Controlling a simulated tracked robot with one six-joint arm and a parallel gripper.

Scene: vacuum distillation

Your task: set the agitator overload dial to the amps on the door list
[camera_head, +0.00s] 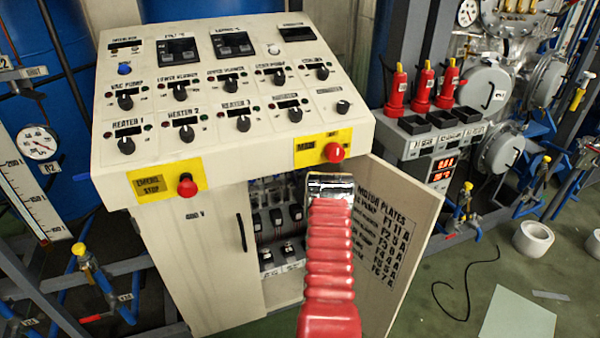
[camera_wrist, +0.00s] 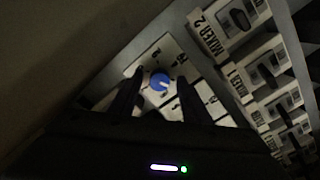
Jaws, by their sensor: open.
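The door list (camera_head: 380,235) is on the inner face of the open cabinet door in the head view. It is headed "MOTOR PLATES" with amp values, and my arm hides the starts of its lines. In the wrist view a blue dial (camera_wrist: 159,82) with a pale pointer mark sits on a light panel. My gripper (camera_wrist: 160,75) is open, one dark finger on each side of the dial. I cannot tell whether they touch it. No label naming this dial as the agitator's is readable. In the head view my gripper's fingers are hidden in the cabinet.
The sloped console (camera_head: 230,90) overhangs the cabinet opening, with a red stop button (camera_head: 334,152) just above my arm. More devices (camera_head: 275,220) show left of my arm.

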